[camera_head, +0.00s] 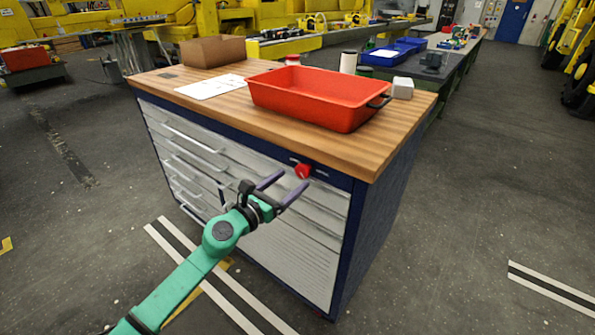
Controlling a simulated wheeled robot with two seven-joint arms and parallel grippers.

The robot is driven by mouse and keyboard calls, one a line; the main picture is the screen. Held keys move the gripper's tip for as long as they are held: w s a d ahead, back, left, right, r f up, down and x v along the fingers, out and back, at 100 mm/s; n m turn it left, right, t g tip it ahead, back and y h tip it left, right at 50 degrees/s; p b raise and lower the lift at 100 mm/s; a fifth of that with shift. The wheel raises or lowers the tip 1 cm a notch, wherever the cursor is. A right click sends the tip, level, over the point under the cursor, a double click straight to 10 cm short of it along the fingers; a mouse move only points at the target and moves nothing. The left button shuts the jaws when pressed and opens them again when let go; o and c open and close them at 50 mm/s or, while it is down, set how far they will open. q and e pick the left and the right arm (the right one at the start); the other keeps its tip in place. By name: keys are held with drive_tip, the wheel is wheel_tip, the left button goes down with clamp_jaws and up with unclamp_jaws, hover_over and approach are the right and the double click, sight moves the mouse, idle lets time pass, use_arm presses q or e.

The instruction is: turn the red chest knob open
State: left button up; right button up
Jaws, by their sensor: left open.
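The red chest knob (303,171) sits on the upper right front of the tool chest, just below the wooden top. The chest (378,225) has a blue frame and light grey drawers (215,160). My left gripper (294,181) has two purple fingers, spread apart, pointing at the knob. The fingertips are close to the knob, one at its left and one just below it. I cannot tell whether they touch it. My right gripper is not in view.
On the wooden top (405,127) stand a red tray (320,95), a cardboard box (212,51), white papers (212,86) and a small white block (402,88). Blue bins (388,54) lie on a bench behind. The floor at the right is clear.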

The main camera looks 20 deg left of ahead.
sight(301, 174)
use_arm(q)
drive_tip(key=x, duration=0.3)
drive_tip(key=shift+w+d, duration=0.2)
drive_tip(key=shift+w, duration=0.1)
drive_tip(key=shift+c, duration=0.9)
clamp_jaws()
